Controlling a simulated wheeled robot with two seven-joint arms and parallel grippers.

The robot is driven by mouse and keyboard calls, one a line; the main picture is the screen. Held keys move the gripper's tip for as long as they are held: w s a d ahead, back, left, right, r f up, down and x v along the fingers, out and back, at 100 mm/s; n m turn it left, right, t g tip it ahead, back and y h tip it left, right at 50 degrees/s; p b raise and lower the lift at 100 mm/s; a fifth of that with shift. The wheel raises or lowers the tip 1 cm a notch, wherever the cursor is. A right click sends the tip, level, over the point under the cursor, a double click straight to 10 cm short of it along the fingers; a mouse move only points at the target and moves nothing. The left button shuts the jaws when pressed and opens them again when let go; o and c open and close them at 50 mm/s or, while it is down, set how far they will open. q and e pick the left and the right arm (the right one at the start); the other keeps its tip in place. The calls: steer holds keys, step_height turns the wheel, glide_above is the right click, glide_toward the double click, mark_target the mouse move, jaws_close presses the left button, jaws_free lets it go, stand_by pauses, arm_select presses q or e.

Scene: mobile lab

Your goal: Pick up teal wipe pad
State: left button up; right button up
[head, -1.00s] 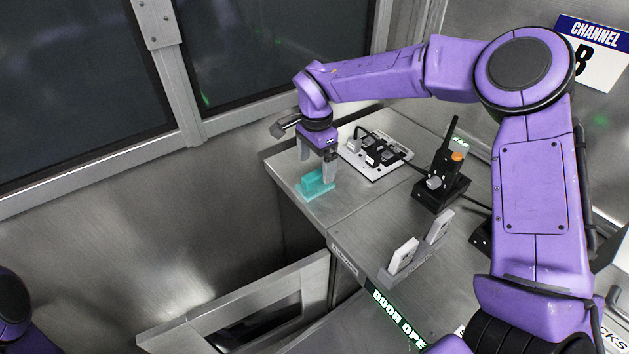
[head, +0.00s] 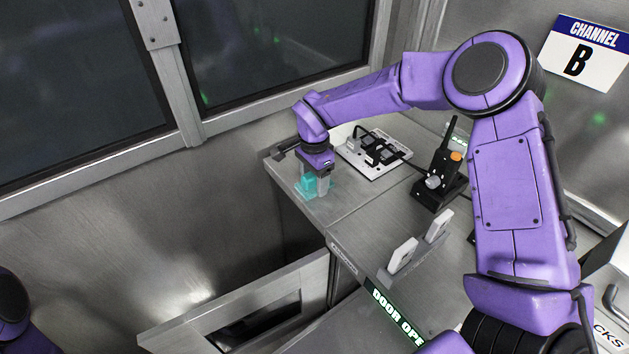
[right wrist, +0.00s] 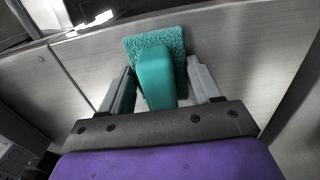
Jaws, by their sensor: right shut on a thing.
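The teal wipe pad (head: 309,187) lies on the left end of the metal counter in the head view. It has a block-shaped handle on a fuzzy flat base. In the right wrist view, the pad (right wrist: 156,70) sits between the two fingers. My right gripper (head: 317,185) is down at the counter and shut on the pad's handle, with a finger on each side. It also shows in the right wrist view (right wrist: 158,95). The pad appears to rest on the counter still. My left gripper is out of view; only a bit of my left arm shows at the lower left.
A white panel with black cables (head: 375,153) lies just behind the gripper. A black radio in a stand (head: 440,180) and two pale upright cards in a holder (head: 418,246) stand to the right. The metal counter (head: 350,205) is bare between them. An open-topped compartment (head: 245,310) is below left.

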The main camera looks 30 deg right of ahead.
step_height(320, 180, up, 3)
steer(key=shift+w+r, duration=0.1)
steer(key=shift+r, duration=0.05)
steer(key=s+r, duration=0.1)
steer(key=s+a+r, duration=0.1)
steer(key=s+r, duration=0.1)
steer(key=r, duration=0.1)
steer(key=shift+s+a+b, duration=0.15)
steer(key=shift+a+b, duration=0.25)
steer(key=s+a+r+b, duration=0.1)
steer(key=s+a+r, duration=0.4)
steer(key=s, duration=0.4)
steer(key=shift+r, duration=0.35)
